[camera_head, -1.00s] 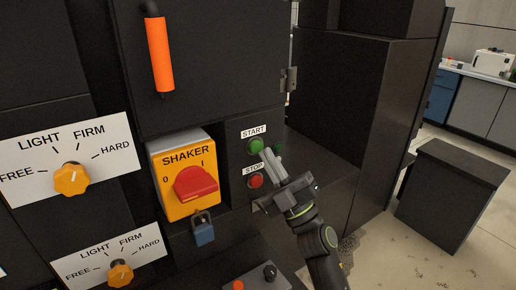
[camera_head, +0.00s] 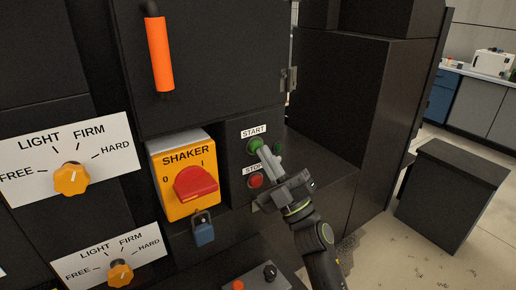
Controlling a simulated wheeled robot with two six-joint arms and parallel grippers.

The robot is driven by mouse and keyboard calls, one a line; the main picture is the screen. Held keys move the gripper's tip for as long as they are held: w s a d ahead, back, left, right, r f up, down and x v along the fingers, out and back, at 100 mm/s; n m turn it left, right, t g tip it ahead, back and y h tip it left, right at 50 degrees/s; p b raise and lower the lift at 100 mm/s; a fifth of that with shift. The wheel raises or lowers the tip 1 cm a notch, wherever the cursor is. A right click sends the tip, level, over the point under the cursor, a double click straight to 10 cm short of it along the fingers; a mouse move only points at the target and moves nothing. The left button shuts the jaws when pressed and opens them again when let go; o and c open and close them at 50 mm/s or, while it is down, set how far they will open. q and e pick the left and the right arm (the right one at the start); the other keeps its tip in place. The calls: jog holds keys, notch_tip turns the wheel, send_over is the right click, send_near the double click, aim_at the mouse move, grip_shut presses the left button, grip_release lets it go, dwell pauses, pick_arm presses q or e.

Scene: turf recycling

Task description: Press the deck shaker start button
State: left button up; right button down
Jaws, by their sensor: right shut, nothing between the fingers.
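The green start button (camera_head: 254,145) sits under a white START label (camera_head: 253,131) on the black panel. The red stop button (camera_head: 256,181) is below it, under a STOP label that the gripper partly covers. My right gripper (camera_head: 261,150) is shut and empty. Its fingertips are at the lower right edge of the green button, overlapping it in the picture; I cannot tell whether they touch it. My left gripper is not in view.
Left of the buttons is a yellow SHAKER box (camera_head: 184,152) with a red rotary switch (camera_head: 195,183) and a blue padlock (camera_head: 203,229). Orange dials (camera_head: 71,179) are further left. An orange handle (camera_head: 159,54) is above. A black box (camera_head: 451,195) stands on the floor at right.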

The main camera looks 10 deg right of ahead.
jog(key=shift+w+a, duration=0.15)
jog(key=shift+w, duration=0.25)
jog(key=shift+s, duration=0.15)
dwell(0.5)
jog(key=shift+s+d+p, duration=0.3)
jog(key=shift+s+p, duration=0.1)
jog(key=shift+s, duration=0.3)
jog(key=s, duration=0.1)
jog(key=s+d+p, duration=0.1)
jog(key=s, duration=0.1)
jog(key=s+p, duration=0.1)
jog(key=shift+s+d, duration=0.35)
dwell(0.4)
